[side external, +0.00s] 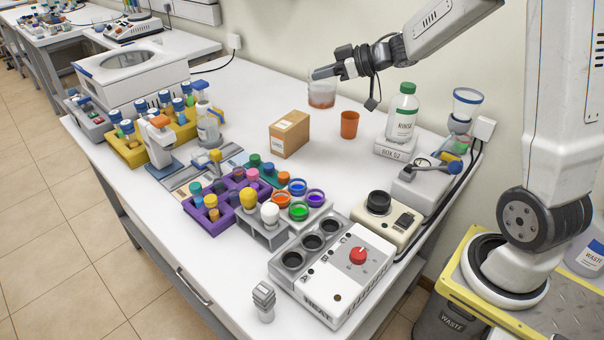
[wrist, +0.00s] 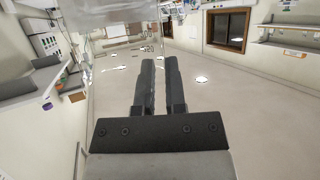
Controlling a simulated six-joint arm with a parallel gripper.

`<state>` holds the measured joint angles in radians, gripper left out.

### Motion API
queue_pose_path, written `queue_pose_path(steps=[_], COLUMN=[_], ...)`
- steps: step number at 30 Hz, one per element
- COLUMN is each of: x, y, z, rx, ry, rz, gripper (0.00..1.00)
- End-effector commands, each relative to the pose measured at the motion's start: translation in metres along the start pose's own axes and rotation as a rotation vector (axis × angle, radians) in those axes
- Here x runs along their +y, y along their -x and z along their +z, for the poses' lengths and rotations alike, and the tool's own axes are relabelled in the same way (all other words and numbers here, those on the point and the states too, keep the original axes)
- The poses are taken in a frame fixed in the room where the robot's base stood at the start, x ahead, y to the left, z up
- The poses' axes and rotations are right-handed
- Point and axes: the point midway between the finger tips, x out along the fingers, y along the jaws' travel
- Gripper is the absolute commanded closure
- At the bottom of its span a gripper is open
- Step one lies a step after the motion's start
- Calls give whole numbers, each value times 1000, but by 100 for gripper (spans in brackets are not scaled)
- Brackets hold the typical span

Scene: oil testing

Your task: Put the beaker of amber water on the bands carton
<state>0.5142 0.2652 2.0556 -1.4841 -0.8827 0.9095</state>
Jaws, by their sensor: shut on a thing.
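The beaker of amber water (side external: 321,98) is clear glass with a reddish-amber liquid low inside. It is held upright in the air over the back of the table in the side view. My gripper (side external: 320,73) is shut on the beaker near its rim. In the wrist view my gripper (wrist: 160,62) shows its two dark fingers close together, with clear glass beside and beyond them. The brown bands carton (side external: 284,143) stands on the table, below and left of the beaker in the side view. Its top is bare.
An orange cup (side external: 349,125) stands right of the carton. The rinse bottle (side external: 402,112) stands on a white box (side external: 396,146) further right. A purple rack (side external: 205,222) and several coloured-capped vials lie in front of the carton. The table behind the carton is clear.

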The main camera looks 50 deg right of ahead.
Motion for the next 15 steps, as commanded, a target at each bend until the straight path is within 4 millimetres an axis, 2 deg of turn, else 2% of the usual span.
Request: queue_pose_path(steps=[9, 15], x=[28, 34], y=[-10, -12], z=[-8, -10], rx=[-10, -13], ry=[4, 3], rz=[2, 2], gripper=[100, 100])
